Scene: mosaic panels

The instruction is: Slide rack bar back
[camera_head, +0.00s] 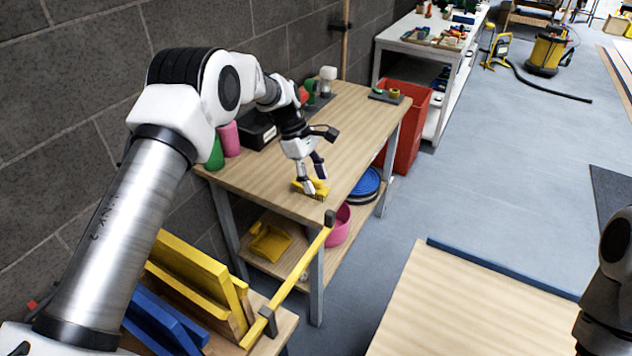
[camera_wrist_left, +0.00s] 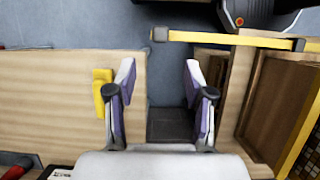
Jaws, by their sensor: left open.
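The rack bar (camera_head: 296,269) is a long yellow bar with a dark end cap. It slants out from the rack (camera_head: 190,262) at the lower left of the head view, and its far end reaches beside the front corner of the workbench. In the left wrist view the bar (camera_wrist_left: 220,38) runs across the upper right. My left gripper (camera_head: 317,180) hangs over the front end of the workbench, beyond the bar's end and apart from it. In the left wrist view its fingers (camera_wrist_left: 160,82) are spread with nothing between them. My right gripper does not show.
A yellow object (camera_head: 312,190) lies on the workbench (camera_head: 350,130) by my left fingers. The rack holds yellow and blue panels (camera_head: 165,325). A wooden table (camera_head: 450,310) with a blue edge strip stands at the lower right. Grey floor (camera_head: 500,150) between is clear.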

